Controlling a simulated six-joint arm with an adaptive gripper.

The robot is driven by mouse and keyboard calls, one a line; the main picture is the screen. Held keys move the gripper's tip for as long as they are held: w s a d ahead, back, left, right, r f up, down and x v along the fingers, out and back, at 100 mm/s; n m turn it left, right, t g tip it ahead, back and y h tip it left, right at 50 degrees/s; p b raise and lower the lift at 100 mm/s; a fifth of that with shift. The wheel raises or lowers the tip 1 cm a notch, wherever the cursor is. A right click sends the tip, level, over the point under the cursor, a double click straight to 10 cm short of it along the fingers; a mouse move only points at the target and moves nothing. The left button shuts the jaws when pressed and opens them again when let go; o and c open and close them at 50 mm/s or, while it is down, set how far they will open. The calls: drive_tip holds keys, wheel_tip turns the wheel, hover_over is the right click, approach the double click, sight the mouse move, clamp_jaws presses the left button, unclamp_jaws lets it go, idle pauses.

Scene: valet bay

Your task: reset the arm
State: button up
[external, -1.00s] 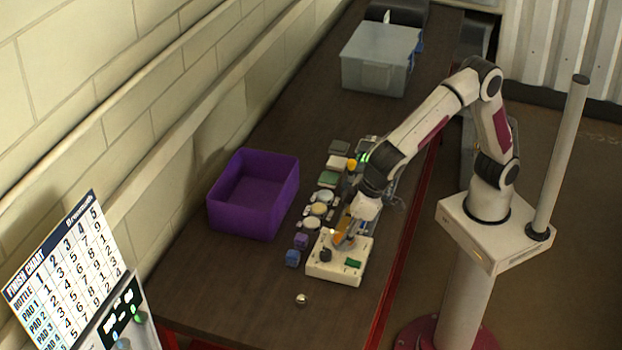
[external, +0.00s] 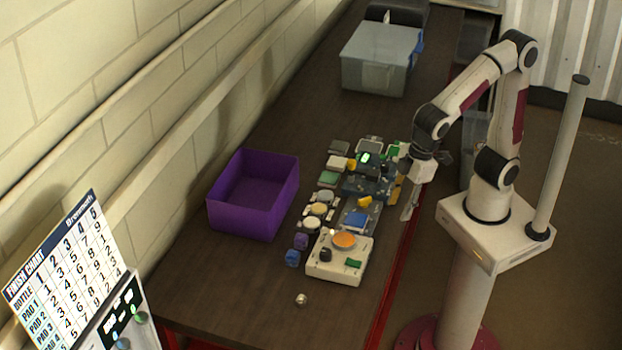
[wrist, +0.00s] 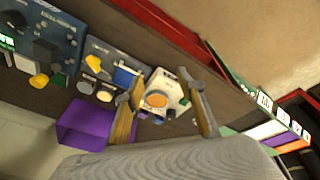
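My gripper (external: 410,203) hangs in the air at the right front edge of the bench, fingers pointing down. In the wrist view its two fingers (wrist: 165,117) are spread apart with nothing held between them. The arm is bent and drawn back close to its base. The white box with an orange disc (external: 340,258) sits on the bench to the left of and below my gripper; it also shows beyond the fingers in the wrist view (wrist: 164,88).
A purple bin (external: 252,195) stands left of several small pads, pucks and blue panels (external: 368,185). A grey tub (external: 377,60) is at the far end. A small metal ball (external: 301,299) lies near the front. A pole (external: 565,150) stands right of my base.

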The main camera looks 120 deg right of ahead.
drive_tip(key=s+d+r+t, duration=0.1)
drive_tip(key=s+r, duration=0.1)
drive_tip(key=s, duration=0.5)
drive_tip(key=s+d+r+t, duration=0.1)
drive_tip(key=s+r+t, duration=0.1)
drive_tip(key=s, duration=0.6)
drive_tip(key=shift+r+y, duration=0.3)
drive_tip(key=shift+y, duration=0.1)
